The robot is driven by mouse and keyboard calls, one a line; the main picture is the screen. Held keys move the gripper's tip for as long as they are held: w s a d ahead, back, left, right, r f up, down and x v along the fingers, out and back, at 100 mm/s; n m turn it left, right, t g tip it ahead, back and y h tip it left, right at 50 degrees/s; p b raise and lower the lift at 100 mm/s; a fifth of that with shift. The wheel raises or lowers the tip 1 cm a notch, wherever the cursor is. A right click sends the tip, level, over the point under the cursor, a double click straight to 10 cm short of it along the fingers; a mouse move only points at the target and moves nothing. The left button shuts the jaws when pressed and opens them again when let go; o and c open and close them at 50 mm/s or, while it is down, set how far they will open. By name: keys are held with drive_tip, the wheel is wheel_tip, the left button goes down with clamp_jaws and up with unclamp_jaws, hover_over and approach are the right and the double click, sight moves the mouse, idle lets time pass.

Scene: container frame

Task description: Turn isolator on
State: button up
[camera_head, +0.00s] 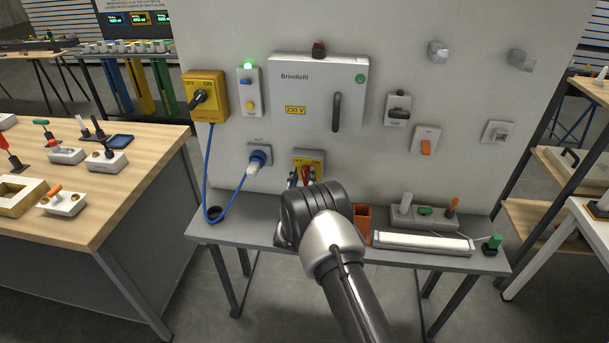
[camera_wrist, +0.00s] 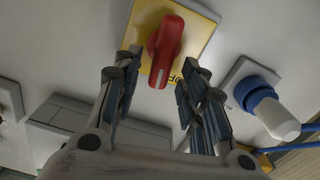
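A yellow isolator plate (camera_wrist: 197,37) with a red rotary handle (camera_wrist: 165,48) fills the top middle of the wrist view. The handle's long end points down in that picture, with part of the word OFF beside it. My gripper (camera_wrist: 160,70) is open, its two fingers apart on either side of the handle's lower end; I cannot tell whether they touch it. In the head view the yellow plate (camera_head: 318,157) sits low on the panel, with the red handle (camera_head: 306,174) partly hidden by my gripper (camera_head: 303,180). The ON marking is not readable on this plate.
A yellow box with a black OFF/ON knob (camera_head: 204,97) is at upper left. A blue plug in a socket (camera_head: 257,160) is left of the isolator, with a hanging blue cable. An orange open box (camera_head: 362,222) and a white bar (camera_head: 422,244) stand on the shelf below.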

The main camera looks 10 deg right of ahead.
sight(304, 174)
drive_tip(key=shift+x, duration=1.5)
drive_tip(key=c, duration=0.7)
